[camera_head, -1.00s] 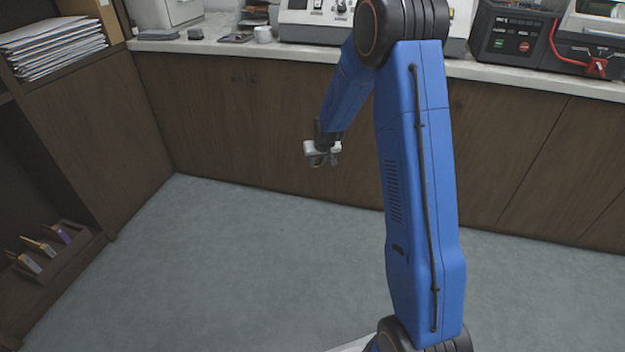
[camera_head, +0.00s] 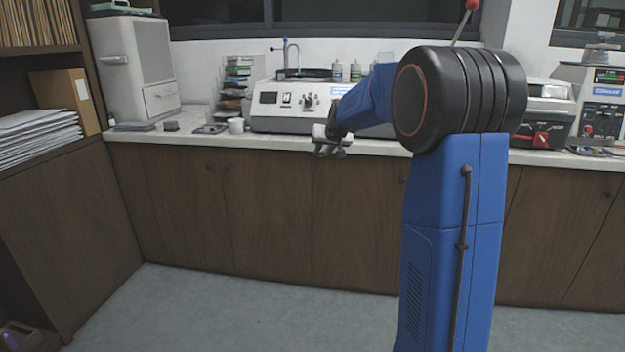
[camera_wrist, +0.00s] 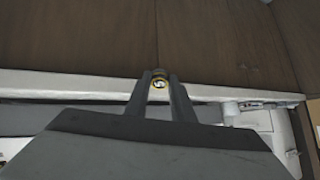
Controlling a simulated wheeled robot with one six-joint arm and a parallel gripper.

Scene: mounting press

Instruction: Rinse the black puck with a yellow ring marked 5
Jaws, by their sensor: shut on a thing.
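My gripper (camera_head: 330,148) is raised in front of the counter edge, left of my blue arm in the head view. In the wrist view my gripper (camera_wrist: 160,86) is shut on a small puck (camera_wrist: 159,83) with a yellow ring and a pale centre mark, too small to read surely. The puck sits between the fingertips, clear of the counter. In the head view it is too small to make out. A thin metal tap (camera_head: 292,56) rises behind the white machine (camera_head: 290,105) on the counter.
A white cup (camera_head: 236,126) stands left of the machine, near the counter's front edge (camera_head: 190,134). Small bottles (camera_head: 346,72) stand behind the machine. A red and black machine (camera_head: 540,134) stands to the right. The floor (camera_head: 220,310) is clear.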

